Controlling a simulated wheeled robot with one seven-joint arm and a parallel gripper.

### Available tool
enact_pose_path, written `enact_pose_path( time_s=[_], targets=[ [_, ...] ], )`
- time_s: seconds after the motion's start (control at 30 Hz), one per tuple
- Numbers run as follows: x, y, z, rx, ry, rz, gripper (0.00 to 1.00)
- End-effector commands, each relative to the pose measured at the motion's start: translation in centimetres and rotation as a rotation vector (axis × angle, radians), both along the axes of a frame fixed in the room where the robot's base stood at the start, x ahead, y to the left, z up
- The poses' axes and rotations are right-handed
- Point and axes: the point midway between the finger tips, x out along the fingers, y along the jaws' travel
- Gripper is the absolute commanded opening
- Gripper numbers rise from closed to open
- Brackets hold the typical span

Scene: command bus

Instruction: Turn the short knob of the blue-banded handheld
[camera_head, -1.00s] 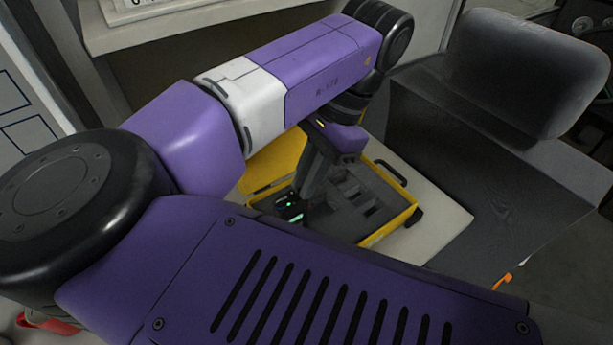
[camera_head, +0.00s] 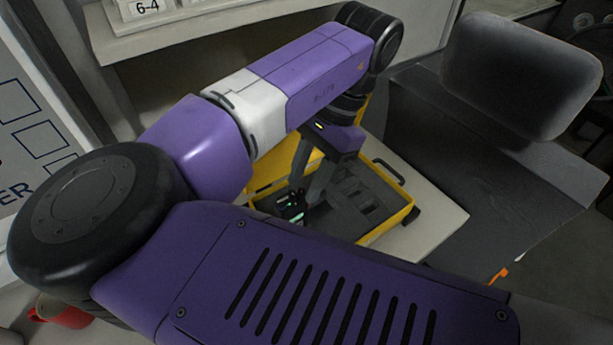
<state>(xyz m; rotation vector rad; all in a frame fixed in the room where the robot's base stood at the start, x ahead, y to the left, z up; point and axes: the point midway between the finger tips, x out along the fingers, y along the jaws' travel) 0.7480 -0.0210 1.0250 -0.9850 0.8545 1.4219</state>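My gripper (camera_head: 303,190) points down into an open yellow case (camera_head: 392,225) with dark foam inside, in the head view. Its fingers reach a small dark handheld (camera_head: 290,205) with green lit parts at the left of the case. I cannot tell whether the fingers touch it or how wide they stand. The blue band and the short knob cannot be made out at this size, and my arm covers part of the case's front and left.
The case stands on a pale table (camera_head: 440,222). A dark grey seat (camera_head: 480,150) is close on the right. A shelf (camera_head: 200,30) runs behind my arm. A red object (camera_head: 62,315) is at the lower left. Empty foam slots lie right of my gripper.

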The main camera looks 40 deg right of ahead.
Motion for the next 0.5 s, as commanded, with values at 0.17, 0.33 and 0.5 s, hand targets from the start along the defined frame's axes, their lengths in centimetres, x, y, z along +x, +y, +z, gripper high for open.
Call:
enact_pose_path(
  time_s=[0.17, 0.33, 0.5],
  targets=[
    [0.0, 0.0, 0.0, 0.0, 0.0, 0.0, 0.34],
    [0.1, -0.3, 0.8, 0.0, -0.002, -0.002, 0.34],
    [0.1, -1.3, 3.3, 0.001, -0.005, -0.002, 0.34]
  ],
)
